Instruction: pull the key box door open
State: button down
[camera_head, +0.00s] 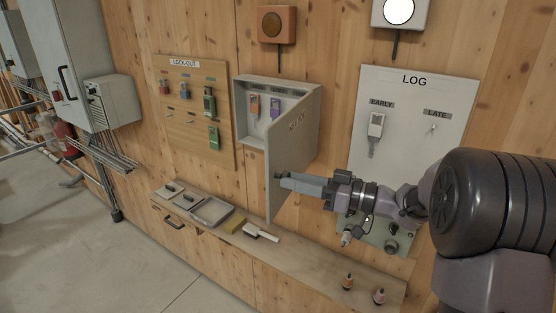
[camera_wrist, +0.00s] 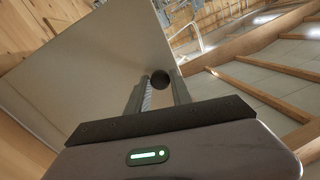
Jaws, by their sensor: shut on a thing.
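The key box (camera_head: 279,86) is a grey box on the wooden wall, with keys hanging inside. Its door (camera_head: 294,158) stands open, swung out toward the right side of the box. Part of the knob is hidden by the fingers.
The LOCK-OUT board (camera_head: 222,155) hangs left and the LOG board (camera_head: 440,100) right. Open floor (camera_head: 80,260) lies at lower left.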

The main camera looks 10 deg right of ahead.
jog(key=shift+s+d+r+n+g+y+p, duration=0.1)
jog(key=shift+s+d+n+g+y+p, duration=0.25)
jog(key=shift+d+p, duration=0.5)
jog(key=shift+s+d+r+n+g+y+p, duration=0.15)
jog(key=shift+d+n+g+p, duration=0.4)
jog(key=shift+d, duration=0.5)
jog(key=shift+w+f, duration=0.1)
jog(key=c, duration=1.1)
grip_release()
jog(key=shift+f, duration=0.1)
jog(key=v, duration=1.7)
jog(key=shift+d+p, duration=0.3)
jog(key=shift+p, duration=0.1)
